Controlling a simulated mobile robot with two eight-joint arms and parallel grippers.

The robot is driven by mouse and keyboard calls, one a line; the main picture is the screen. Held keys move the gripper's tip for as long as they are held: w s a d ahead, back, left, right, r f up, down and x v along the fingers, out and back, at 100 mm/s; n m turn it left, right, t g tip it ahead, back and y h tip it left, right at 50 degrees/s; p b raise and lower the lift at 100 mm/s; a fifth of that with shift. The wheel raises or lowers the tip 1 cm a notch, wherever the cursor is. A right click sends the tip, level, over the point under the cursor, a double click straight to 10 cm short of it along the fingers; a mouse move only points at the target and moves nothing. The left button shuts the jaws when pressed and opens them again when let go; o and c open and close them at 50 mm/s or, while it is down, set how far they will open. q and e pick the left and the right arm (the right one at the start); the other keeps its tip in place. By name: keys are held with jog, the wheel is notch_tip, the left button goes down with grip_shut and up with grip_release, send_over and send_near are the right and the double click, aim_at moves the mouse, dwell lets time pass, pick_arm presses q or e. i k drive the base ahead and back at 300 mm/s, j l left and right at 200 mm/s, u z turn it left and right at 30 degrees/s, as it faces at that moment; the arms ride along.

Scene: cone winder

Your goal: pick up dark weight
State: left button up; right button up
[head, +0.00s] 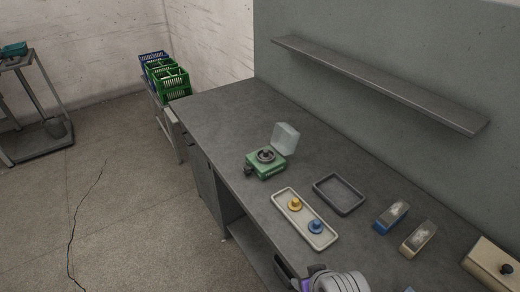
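No object is clearly identifiable as the dark weight. A dark round piece (266,155) sits on top of a small green device (268,170) on the bench, and a dark knob-like part (249,170) is at the device's left side. A cream tray (281,212) holds a yellow knobbed piece (295,204) and a blue knobbed piece (315,227). Part of my arm, with dark and purple parts at its end, shows at the bottom edge, nearer than the tray. It seems to be the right arm; its fingers cannot be made out. My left gripper is out of view.
A clear panel (285,139) stands behind the green device. An empty dark tray (326,201), a blue block (388,222), a tan block (413,243) and a beige box (486,258) with a black knob lie to the right. The bench's far left (225,105) is clear. A shelf (380,81) overhangs behind.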

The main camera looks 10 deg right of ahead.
aim_at(265, 155)
jog(key=i+j, duration=0.25)
jog(key=i, duration=0.2)
jog(key=i+j, duration=0.25)
jog(key=i, duration=0.2)
